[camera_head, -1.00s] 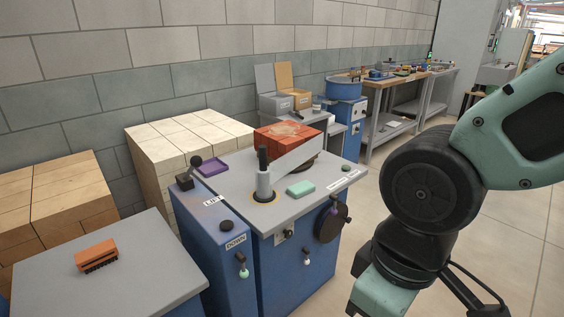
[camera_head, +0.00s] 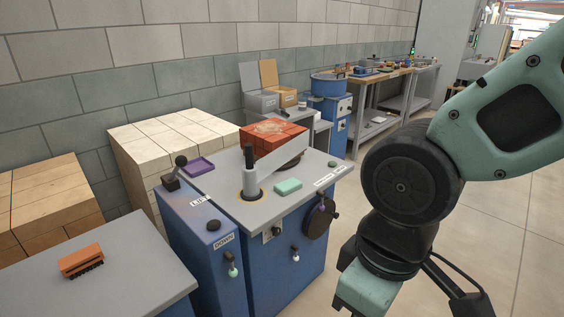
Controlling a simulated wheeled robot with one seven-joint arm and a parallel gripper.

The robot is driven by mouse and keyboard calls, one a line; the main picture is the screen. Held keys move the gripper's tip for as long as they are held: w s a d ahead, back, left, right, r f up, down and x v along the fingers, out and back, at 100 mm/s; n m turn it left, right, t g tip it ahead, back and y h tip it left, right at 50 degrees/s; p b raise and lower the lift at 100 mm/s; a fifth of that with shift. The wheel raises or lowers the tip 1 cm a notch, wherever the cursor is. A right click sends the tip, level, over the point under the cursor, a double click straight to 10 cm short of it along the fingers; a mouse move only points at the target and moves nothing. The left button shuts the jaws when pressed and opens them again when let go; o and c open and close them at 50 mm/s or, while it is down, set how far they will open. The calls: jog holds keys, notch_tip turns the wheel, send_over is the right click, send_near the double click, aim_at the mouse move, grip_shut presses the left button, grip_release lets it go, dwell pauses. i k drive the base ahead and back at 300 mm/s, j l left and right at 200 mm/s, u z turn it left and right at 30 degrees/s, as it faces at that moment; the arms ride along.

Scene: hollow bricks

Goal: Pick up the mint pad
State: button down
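The mint pad (camera_head: 288,186) is a small pale green block lying flat on the grey top of the blue machine (camera_head: 226,205).
A black-knobbed lever (camera_head: 180,161) and a purple tray (camera_head: 199,166) are on the left. An orange brush (camera_head: 81,261) lies on a grey table (camera_head: 130,262). Floor right of the machine is clear.

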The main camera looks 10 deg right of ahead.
aim_at(284, 188)
jog(key=i+u, duration=0.15)
jog(key=i, duration=0.35)
jog(key=i+l+u, duration=0.15)
jog(key=i, duration=0.3)
jog(key=i+l+u, duration=0.15)
jog(key=i, duration=0.35)
